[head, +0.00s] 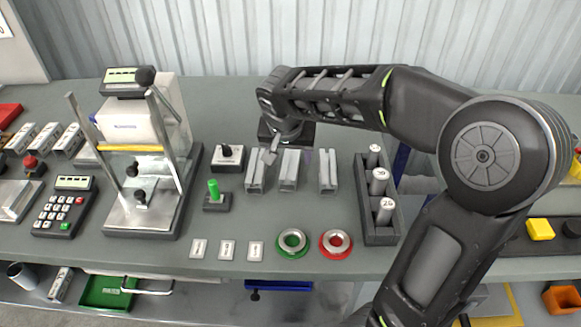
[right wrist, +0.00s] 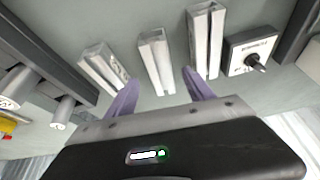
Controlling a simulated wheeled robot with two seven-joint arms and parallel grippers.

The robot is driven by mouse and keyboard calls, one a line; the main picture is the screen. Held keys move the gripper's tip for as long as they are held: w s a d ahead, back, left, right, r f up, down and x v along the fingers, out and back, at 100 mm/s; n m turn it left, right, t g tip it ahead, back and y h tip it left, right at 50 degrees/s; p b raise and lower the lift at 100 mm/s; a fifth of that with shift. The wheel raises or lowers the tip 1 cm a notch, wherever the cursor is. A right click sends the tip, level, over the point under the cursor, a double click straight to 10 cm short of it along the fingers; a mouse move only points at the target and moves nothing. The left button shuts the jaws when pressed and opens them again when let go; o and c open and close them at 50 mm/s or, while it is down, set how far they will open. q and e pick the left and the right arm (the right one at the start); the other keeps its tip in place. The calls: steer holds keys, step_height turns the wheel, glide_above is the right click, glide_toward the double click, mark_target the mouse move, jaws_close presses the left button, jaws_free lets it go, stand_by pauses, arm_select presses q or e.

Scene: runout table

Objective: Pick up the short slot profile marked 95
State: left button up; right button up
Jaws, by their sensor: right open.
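Three silver slot profiles lie side by side on the grey table: a left one (head: 256,172), a middle one (head: 288,172) and a right one (head: 328,172). In the right wrist view, where the order is reversed, they show as the near-left one (right wrist: 103,68), the middle one (right wrist: 156,62) and the longer-looking one (right wrist: 205,42). I cannot read which is marked 95. My right gripper (head: 288,156) is open and empty behind the profiles. Its purple fingers (right wrist: 161,88) are spread to either side of the middle profile's end in the wrist view. My left gripper is not in view.
A dark rack (head: 381,240) with numbered cylinders stands right of the profiles. A joystick box (head: 228,158) and a green-knobbed block (head: 214,196) stand left. Green (head: 292,242) and red (head: 335,244) rings and small tags (head: 227,250) lie in front.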

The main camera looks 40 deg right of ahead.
mark_target(291, 164)
steer(key=p+x, duration=0.1)
steer(key=x, duration=0.4)
steer(key=shift+w, duration=0.15)
steer(key=shift+c, duration=0.4)
jaws_close()
stand_by(0.5)
